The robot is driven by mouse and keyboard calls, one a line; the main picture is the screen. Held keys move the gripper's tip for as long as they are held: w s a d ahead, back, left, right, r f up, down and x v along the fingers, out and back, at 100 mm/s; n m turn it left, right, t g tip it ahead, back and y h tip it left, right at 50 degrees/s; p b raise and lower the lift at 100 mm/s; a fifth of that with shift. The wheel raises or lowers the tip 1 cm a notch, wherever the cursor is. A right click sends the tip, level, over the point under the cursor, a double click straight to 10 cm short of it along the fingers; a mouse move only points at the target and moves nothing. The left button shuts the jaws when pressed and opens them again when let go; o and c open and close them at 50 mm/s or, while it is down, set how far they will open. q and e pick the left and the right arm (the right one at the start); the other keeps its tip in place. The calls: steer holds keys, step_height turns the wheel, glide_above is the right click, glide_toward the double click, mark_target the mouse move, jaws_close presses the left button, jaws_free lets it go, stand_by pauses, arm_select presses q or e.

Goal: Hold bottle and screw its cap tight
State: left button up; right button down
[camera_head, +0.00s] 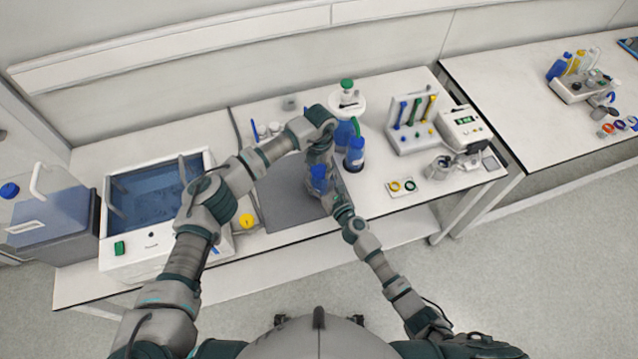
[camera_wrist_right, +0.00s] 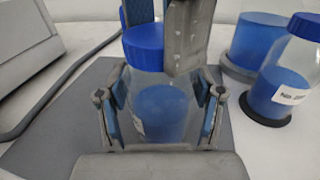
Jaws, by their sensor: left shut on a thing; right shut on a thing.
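The bottle (camera_wrist_right: 160,112) is clear, holds blue liquid and stands upright over the grey mat (camera_head: 280,203). Its blue cap (camera_wrist_right: 143,46) sits on the neck; whether it is fully seated I cannot tell. In the head view the bottle (camera_head: 319,178) is small and partly covered by my grippers. My right gripper (camera_wrist_right: 161,112) is shut on the bottle's body, one finger on each side. My left gripper (camera_head: 318,160) reaches in from above and is shut on the cap. One left finger (camera_wrist_right: 186,35) shows against the cap's right side; the other is partly hidden.
Another blue bottle (camera_head: 355,153) stands close to the right. A tube rack (camera_head: 412,138) and a display device (camera_head: 463,128) are farther right. A water bath (camera_head: 150,205) stands left. Small coloured rings (camera_head: 402,186) lie near the front edge.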

arm_select(q)
steer(key=o, duration=1.4)
steer(key=shift+c, duration=0.2)
step_height(320, 180, up, 12)
steer(key=shift+w, duration=0.15)
arm_select(e)
steer(key=shift+c, duration=0.4)
jaws_free()
steer(key=shift+d, duration=0.1)
